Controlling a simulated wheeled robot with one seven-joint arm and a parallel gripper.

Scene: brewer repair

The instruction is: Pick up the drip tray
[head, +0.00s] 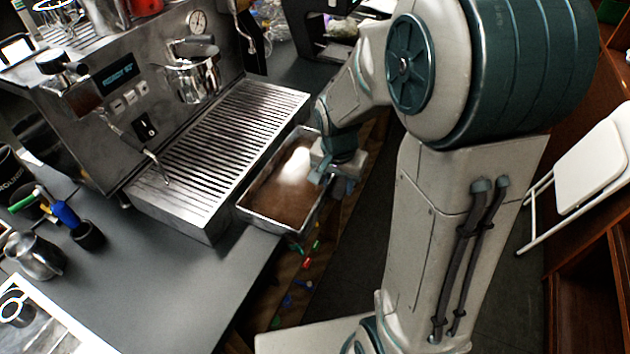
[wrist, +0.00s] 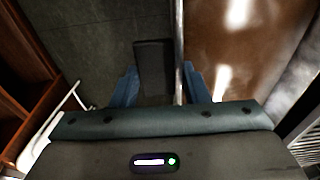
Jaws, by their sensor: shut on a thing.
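The drip tray (head: 287,190) is a shallow metal pan with brown liquid or residue inside. In the head view it is beside the slatted grate at the front of the espresso machine, over the counter's edge. My gripper (head: 335,183) is at the tray's right wall. In the wrist view the tray (wrist: 240,50) fills the right side, and its thin wall runs between the two blue fingers of my gripper (wrist: 170,88). The fingers are shut on that wall. The tray's underside is hidden, so I cannot tell how much of it rests on the counter.
The espresso machine (head: 140,95) with its slatted grate (head: 215,140) stands directly left of the tray. A steel jug (head: 35,256) and a blue-handled tool (head: 68,214) stand on the grey counter (head: 170,285). A white folding chair (head: 590,160) stands at the right.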

